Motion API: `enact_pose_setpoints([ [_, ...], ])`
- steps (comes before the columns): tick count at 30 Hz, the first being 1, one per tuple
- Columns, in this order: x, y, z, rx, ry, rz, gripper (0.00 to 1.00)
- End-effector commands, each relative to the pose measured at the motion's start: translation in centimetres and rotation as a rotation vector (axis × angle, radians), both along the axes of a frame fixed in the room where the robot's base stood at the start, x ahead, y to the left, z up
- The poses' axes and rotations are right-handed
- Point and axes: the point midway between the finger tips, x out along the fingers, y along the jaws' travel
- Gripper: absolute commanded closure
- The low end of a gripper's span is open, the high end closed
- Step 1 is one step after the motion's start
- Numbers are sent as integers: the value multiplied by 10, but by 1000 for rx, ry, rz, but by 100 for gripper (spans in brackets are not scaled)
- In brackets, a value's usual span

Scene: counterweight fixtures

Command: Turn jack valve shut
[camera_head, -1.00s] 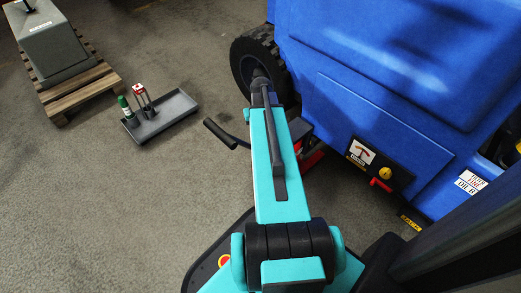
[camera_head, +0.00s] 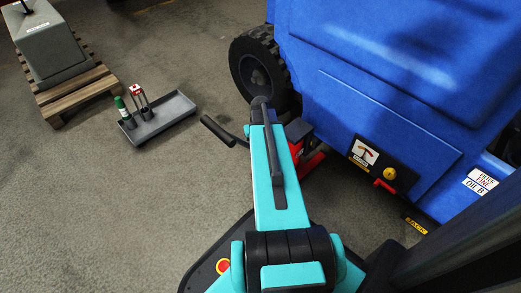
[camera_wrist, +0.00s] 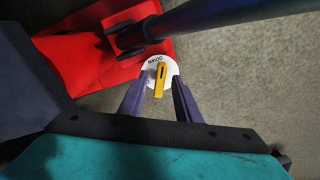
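The jack valve shows in the wrist view as a yellow lever (camera_wrist: 161,79) on a round white dial (camera_wrist: 150,72) with partly readable dark lettering. It sits on the red jack body (camera_wrist: 95,48). My gripper (camera_wrist: 159,98) is open, with its two purple fingers on either side of the dial's near part and the lever between them. I cannot tell whether either finger touches the lever. In the head view the red jack (camera_head: 313,162) shows partly beside my arm, at the blue machine. The valve and my fingers are hidden there.
The jack's black handle (camera_head: 219,131) sticks out left of my arm. The blue machine (camera_head: 390,75) carries a panel with a yellow knob (camera_head: 390,173) and a red lever (camera_head: 384,186). A grey tray (camera_head: 165,118) with bottles and a pallet (camera_head: 80,87) with a grey weight stand left on open floor.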

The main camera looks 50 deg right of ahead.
Motion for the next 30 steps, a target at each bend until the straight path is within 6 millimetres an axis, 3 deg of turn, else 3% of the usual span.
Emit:
enact_pose_setpoints([
  [3, 0, 0, 0, 0, 0, 0, 70],
  [9, 0, 0, 0, 0, 0, 1, 100],
  [20, 1, 1, 1, 1, 1, -17, 100],
  [30, 1, 2, 4, 2, 1, -145, 100],
])
